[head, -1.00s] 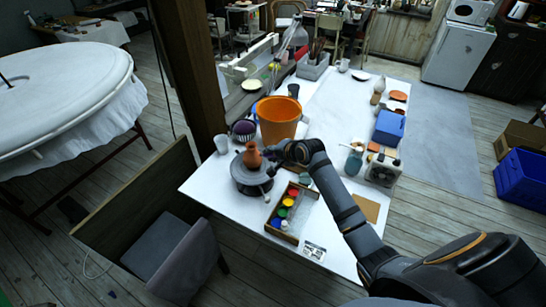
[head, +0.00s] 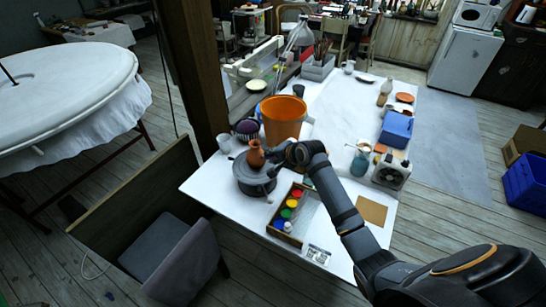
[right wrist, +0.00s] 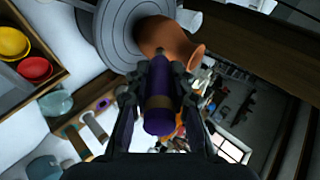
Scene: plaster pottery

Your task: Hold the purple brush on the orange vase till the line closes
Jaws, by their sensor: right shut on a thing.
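The small orange vase (head: 256,154) stands upright on a round grey turntable (head: 246,183) at the table's left end. It also shows in the right wrist view (right wrist: 172,40), where the turntable (right wrist: 117,32) is behind it. My right gripper (head: 277,154) is at the vase's right side. In the right wrist view my right gripper (right wrist: 158,76) is shut on the purple brush (right wrist: 159,105), whose far end points at the vase. No painted line is visible on the vase. My left gripper is out of view.
A large orange bucket (head: 283,121) stands close behind the vase. A white cup (head: 224,143) and a dark purple pot (head: 245,130) are nearby. A paint box (head: 288,213) sits in front of the turntable. A wooden post (head: 190,80) rises at the left.

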